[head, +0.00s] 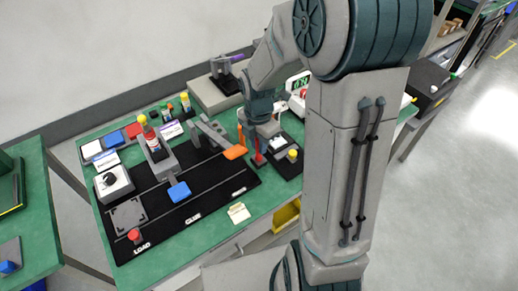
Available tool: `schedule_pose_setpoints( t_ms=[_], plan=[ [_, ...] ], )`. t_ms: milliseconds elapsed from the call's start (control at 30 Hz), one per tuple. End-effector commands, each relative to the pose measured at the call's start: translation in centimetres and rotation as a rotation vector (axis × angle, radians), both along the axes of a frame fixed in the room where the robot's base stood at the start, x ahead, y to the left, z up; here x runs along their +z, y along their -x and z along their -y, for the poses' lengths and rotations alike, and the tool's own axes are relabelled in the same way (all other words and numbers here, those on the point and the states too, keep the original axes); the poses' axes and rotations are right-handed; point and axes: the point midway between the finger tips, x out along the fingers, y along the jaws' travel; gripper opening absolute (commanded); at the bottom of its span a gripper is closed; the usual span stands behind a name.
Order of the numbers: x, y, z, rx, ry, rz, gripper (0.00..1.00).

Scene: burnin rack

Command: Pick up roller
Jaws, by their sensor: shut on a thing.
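My gripper (263,138) is at the right part of the dark work mat, pointing down, with its fingers small and partly hidden by my own arm. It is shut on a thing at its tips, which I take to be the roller. A narrow red piece (258,158) shows just below and left of the fingers. The roller's full shape is hidden or too small to make out, and I cannot tell whether it touches the surface.
The black mat (205,196) holds a blue block (179,192), an orange piece (235,152) and a red knob (134,235). A yellow-topped item (292,155) is right of my gripper. The mat's front is mostly clear.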

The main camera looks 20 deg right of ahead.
Motion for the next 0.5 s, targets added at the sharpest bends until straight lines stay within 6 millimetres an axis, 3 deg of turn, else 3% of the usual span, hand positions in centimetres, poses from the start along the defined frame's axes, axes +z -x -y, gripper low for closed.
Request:
schedule_pose_setpoints(
  t_ms=[33,300,500],
  plan=[
    [1.1,-0.1,0.0,-0.002,0.0,0.007,0.0],
    [4.6,-0.3,6.4,-0.008,0.0,0.005,0.0],
    [6.7,-0.4,9.9,-0.005,0.0,0.002,0.0]
  ],
)
